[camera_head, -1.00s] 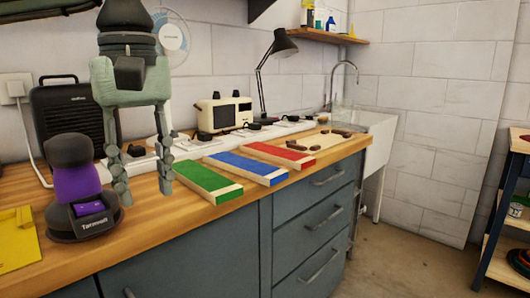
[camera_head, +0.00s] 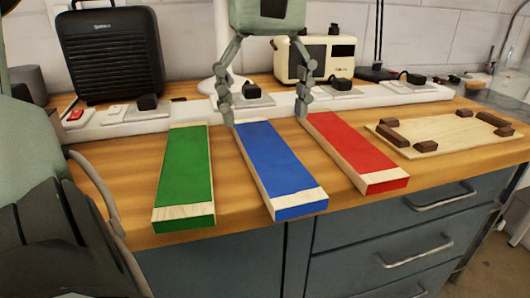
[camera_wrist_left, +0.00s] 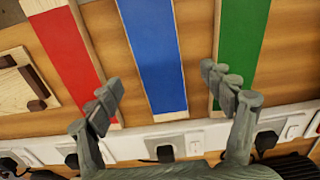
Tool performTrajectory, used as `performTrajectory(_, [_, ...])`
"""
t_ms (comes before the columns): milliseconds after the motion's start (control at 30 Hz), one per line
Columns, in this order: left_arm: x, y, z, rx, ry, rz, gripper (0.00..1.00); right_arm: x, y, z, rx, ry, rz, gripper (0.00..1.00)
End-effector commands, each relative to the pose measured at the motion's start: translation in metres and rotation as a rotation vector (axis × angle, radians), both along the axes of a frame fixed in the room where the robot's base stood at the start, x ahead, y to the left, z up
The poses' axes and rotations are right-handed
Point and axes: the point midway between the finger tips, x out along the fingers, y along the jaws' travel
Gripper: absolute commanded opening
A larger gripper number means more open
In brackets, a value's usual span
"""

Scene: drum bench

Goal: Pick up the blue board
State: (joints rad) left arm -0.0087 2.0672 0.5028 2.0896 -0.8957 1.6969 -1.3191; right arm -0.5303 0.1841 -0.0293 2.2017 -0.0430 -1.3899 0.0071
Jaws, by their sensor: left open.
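The blue board (camera_head: 274,160) lies flat on the wooden bench, with bare wood at its near end, between the green board (camera_head: 183,168) and the red board (camera_head: 350,150). My left gripper (camera_head: 266,117) is open and empty at the blue board's far end, one finger toward the green board and one toward the red. In the left wrist view the blue board (camera_wrist_left: 152,50) runs between the open fingers (camera_wrist_left: 165,93), with gaps on both sides. I cannot tell the fingertips' exact height above the bench. My right gripper is not in view.
A white socket strip (camera_head: 130,125) runs behind the boards. A black case (camera_head: 115,52) and a cream appliance (camera_head: 314,58) stand at the back. A pale wooden panel with brown blocks (camera_head: 445,133) lies right of the red board. Drawers are below the bench edge.

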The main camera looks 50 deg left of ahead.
Motion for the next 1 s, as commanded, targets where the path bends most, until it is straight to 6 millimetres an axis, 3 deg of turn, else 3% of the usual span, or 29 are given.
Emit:
performTrajectory(400, [0.003, -0.004, -0.051, -0.001, 0.002, 0.001, 0.83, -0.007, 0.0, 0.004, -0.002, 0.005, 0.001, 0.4])
performTrajectory(667, [0.003, -0.003, -0.056, -0.001, -0.002, 0.002, 0.83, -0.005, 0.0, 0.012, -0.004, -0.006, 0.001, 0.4])
performTrajectory(1000, [0.003, -0.003, -0.056, -0.001, -0.002, 0.002, 0.42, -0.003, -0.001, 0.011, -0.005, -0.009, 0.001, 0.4])
